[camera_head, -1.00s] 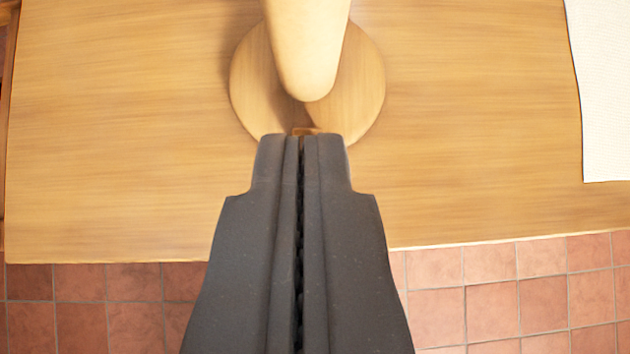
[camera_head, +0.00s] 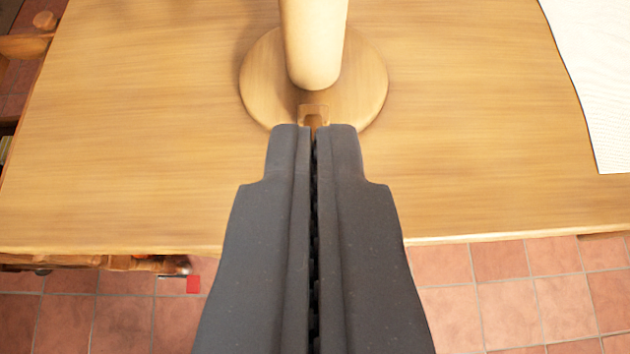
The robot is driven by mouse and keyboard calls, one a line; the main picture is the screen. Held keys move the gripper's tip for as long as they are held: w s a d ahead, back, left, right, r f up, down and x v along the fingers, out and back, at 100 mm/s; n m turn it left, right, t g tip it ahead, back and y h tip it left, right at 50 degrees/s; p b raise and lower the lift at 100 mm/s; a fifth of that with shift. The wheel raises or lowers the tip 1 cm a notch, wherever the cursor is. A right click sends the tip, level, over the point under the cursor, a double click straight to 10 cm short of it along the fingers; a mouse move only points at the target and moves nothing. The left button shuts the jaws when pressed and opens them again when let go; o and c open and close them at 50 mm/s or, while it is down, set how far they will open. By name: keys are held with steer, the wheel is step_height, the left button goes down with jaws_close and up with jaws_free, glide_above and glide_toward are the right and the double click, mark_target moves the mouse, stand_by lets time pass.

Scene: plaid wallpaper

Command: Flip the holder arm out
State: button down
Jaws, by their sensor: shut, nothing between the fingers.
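A pale wooden holder stands on the table, with a round base (camera_head: 362,92) and a thick rounded post or arm (camera_head: 313,45) that runs out of the top of the view. I cannot tell from here which part of it is the hinged arm. A small brown piece (camera_head: 314,112) shows at the front of the base, just past my fingertips. My gripper (camera_head: 314,128) is shut and empty, with its tips at the near edge of the base in the picture. I cannot tell whether the tips touch anything.
The wooden table (camera_head: 140,130) is clear on both sides of the holder. A white cloth or sheet (camera_head: 600,70) lies at the right. Red floor tiles (camera_head: 520,290) show below the table's near edge. Wooden furniture parts (camera_head: 30,45) stand at the left.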

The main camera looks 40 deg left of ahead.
steer(key=shift+s+d, duration=0.1)
steer(key=shift+s, duration=0.1)
steer(key=shift+d, duration=0.1)
steer(key=s+d+r+b, duration=0.2)
steer(key=s+d+b, duration=0.1)
steer(key=s+d, duration=0.3)
steer(key=shift+s+d+r, duration=0.15)
steer(key=shift+s+r, duration=0.15)
steer(key=shift+s, duration=0.25)
stand_by(0.4)
